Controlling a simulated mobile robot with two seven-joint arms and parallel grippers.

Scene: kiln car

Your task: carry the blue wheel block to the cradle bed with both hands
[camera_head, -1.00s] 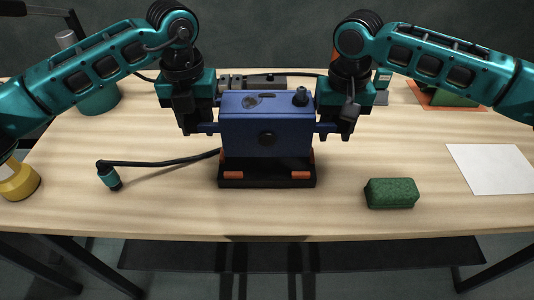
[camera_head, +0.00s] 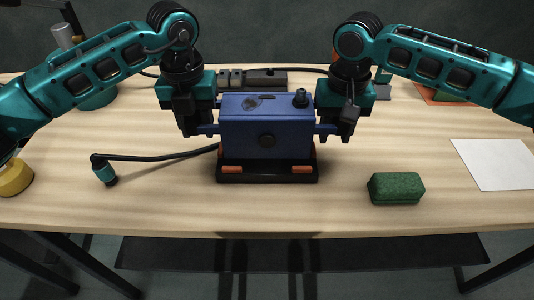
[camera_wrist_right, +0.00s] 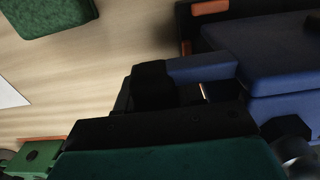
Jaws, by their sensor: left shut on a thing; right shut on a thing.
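The blue wheel block (camera_head: 265,135) is upright between my two grippers, above a black base with orange pads (camera_head: 267,178), which looks like the cradle bed. Whether it touches the base cannot be told. My left gripper (camera_head: 207,129) is shut on the block's left side, and my right gripper (camera_head: 328,130) is shut on its right side. In the right wrist view, the block (camera_wrist_right: 275,60) fills the upper right, next to the dark gripper fingers (camera_wrist_right: 175,88). The bed's inner faces are hidden under the block.
A black cable with a teal plug (camera_head: 105,173) lies left of the bed. A green block (camera_head: 396,188) and a white sheet (camera_head: 495,163) lie to the right. A dark slotted fixture (camera_head: 250,78) is behind. A yellow object (camera_head: 14,178) stands at the left edge.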

